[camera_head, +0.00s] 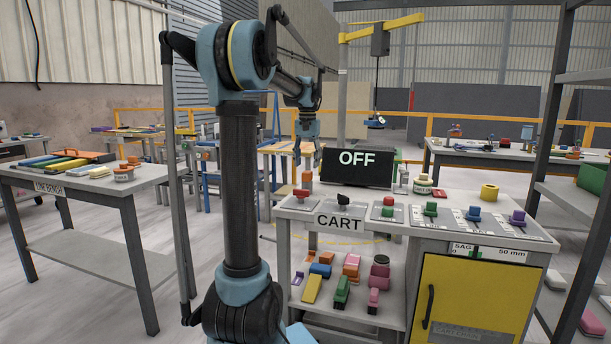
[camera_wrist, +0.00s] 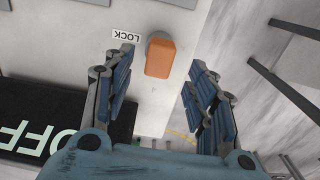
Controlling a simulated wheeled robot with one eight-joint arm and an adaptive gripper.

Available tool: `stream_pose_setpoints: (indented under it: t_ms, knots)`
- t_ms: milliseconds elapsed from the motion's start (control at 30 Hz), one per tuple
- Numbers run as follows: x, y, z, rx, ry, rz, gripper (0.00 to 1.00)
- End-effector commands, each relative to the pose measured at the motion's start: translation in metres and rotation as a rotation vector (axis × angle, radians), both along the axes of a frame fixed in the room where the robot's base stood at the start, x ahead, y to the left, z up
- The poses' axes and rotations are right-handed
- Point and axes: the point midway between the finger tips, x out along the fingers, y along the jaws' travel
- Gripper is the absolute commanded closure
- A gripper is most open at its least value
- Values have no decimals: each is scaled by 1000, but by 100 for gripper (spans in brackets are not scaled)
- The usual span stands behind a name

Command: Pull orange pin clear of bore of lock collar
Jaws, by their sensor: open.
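The orange pin (camera_wrist: 160,58) shows as a blocky orange head in the wrist view, beside the LOCK label (camera_wrist: 126,36). The grey round lock collar (camera_wrist: 153,37) shows partly at its upper edge. The pin's shank and the bore are hidden beneath the head, so the pin's depth cannot be seen. My gripper (camera_wrist: 161,64) is open, with blue-padded fingers on either side of the head and gaps at both sides. In the head view my gripper (camera_head: 307,140) points down above the small orange pin head (camera_head: 306,177) at the cart's back left.
The OFF sign (camera_head: 357,167) stands on the cart top (camera_head: 340,216), right of my gripper. A red button (camera_head: 302,194) and a black knob (camera_head: 343,200) are in front. Several coloured levers line the right side. A yellow overhead beam (camera_head: 383,28) hangs behind.

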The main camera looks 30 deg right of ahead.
Motion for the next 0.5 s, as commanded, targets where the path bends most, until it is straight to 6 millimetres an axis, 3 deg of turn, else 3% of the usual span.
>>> stream_pose_setpoints:
  t_ms: [200, 500]
  knots:
    - [0, 0, -32, 0, 0, 0, 48]
    - [0, 0, -51, 0, 0, 0, 48]
